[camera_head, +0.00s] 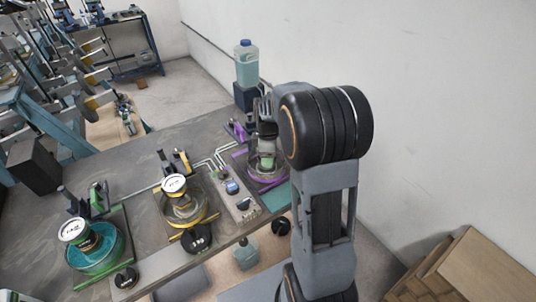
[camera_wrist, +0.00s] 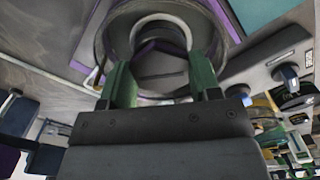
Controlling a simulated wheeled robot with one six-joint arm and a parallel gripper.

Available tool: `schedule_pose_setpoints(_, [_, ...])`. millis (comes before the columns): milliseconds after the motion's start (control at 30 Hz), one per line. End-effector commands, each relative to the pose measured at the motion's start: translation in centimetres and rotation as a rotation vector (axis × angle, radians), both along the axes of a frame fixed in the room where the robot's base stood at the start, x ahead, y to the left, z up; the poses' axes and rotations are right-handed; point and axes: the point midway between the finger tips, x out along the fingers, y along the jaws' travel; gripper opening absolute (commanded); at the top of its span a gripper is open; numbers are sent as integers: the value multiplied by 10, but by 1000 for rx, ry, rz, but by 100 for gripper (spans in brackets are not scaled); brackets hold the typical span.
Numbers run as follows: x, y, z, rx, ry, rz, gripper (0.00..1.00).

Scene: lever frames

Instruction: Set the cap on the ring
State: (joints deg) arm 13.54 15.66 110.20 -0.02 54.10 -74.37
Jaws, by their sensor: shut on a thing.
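My gripper (camera_head: 267,160) is at the purple-marked station on the far right of the bench, pointing down over a round clear vessel. In the wrist view its two green fingers (camera_wrist: 163,82) are shut on a grey round piece, which I take to be the cap (camera_wrist: 160,66). Around and beyond it is a wide grey ring (camera_wrist: 115,38), with purple parts (camera_wrist: 222,18) near it. The same station shows a purple ring (camera_head: 268,181) in the head view. The fingers hide part of the cap, and I cannot tell whether it touches the ring.
A control box (camera_head: 238,200) with knobs is close by. A bottle of bluish liquid (camera_head: 246,65) stands behind, near the wall.

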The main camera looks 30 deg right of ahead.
Motion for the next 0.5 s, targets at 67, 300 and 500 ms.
schedule_pose_setpoints(67, [0, 0, -1, 0, -1, 0, 24])
schedule_pose_setpoints(300, [0, 0, -2, 0, -1, 0, 24])
schedule_pose_setpoints(500, [0, 0, -2, 0, -1, 0, 73])
